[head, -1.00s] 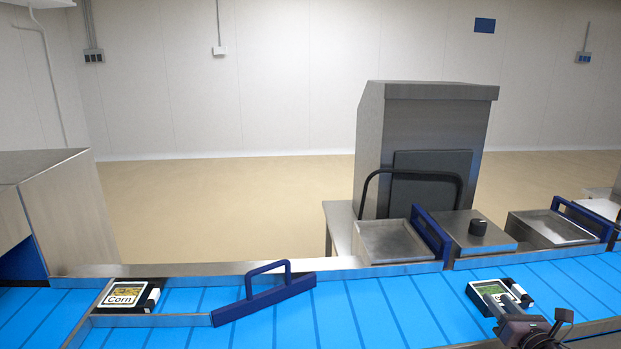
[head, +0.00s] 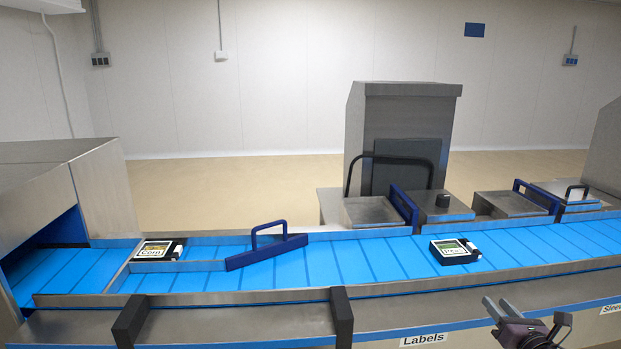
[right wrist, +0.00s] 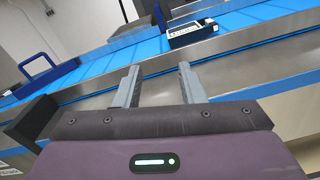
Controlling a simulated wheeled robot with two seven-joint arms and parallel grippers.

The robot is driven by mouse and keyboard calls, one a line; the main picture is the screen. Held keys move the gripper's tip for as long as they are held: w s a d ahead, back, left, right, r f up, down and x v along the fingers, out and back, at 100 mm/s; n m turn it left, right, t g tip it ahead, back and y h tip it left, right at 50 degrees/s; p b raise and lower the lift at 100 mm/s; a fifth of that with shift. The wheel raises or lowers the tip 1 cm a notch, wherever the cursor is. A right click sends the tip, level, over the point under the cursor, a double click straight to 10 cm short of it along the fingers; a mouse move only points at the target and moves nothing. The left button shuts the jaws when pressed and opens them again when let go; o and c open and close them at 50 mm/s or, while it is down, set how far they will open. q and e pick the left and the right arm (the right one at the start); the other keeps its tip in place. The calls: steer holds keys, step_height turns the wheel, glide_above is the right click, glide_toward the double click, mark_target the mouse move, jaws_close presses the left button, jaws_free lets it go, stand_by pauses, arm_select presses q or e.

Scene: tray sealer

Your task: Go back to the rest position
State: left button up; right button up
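My right gripper (head: 528,318) is at the lower right of the head view, in front of the conveyor's near edge. Its two fingers are spread apart with nothing between them, as the right wrist view (right wrist: 157,86) also shows. A black tray with a green-and-white label (head: 455,251) lies on the blue belt (head: 370,262), beyond the gripper and apart from it. It also shows at the top of the right wrist view (right wrist: 190,33). A second tray, labelled Corn (head: 155,250), lies on the belt at the left. My left gripper is not in view.
A blue-handled diverter (head: 267,252) lies across the belt. Steel bins with blue handles (head: 406,208) stand behind it near a steel cabinet (head: 405,115). A steel housing (head: 100,190) is at the left. Black brackets (head: 342,318) stick out at the front, left of my right gripper.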

steer(key=s+f+m+g+h, duration=0.1)
steer(key=s+f+m+g, duration=0.35)
steer(key=f, duration=0.75)
steer(key=s+f+m+g+h, duration=0.1)
steer(key=s+f+m, duration=0.55)
steer(key=f, duration=0.55)
steer(key=s+f+m+g+h, duration=0.2)
steer(key=s+f+m, duration=0.35)
steer(key=f, duration=0.65)
steer(key=s+a+f+m+g+y, duration=0.1)
steer(key=s+a+f+m+g, duration=0.3)
steer(key=s+f, duration=0.45)
steer(key=s+a+f+m+g, duration=0.1)
steer(key=s+a+f+m, duration=0.5)
steer(key=s, duration=0.4)
steer(key=s+a+f+m+g+y, duration=0.1)
steer(key=s+a+f+m+g, duration=0.1)
steer(key=s+a, duration=0.4)
steer(key=s+a+f+m+g, duration=0.2)
steer(key=s+a+f+m, duration=0.1)
steer(key=s, duration=0.9)
steer(key=a+f, duration=0.1)
steer(key=a, duration=0.1)
steer(key=shift+s+a+f+y, duration=0.15)
steer(key=shift+a+f+y, duration=0.2)
steer(key=shift+y, duration=0.05)
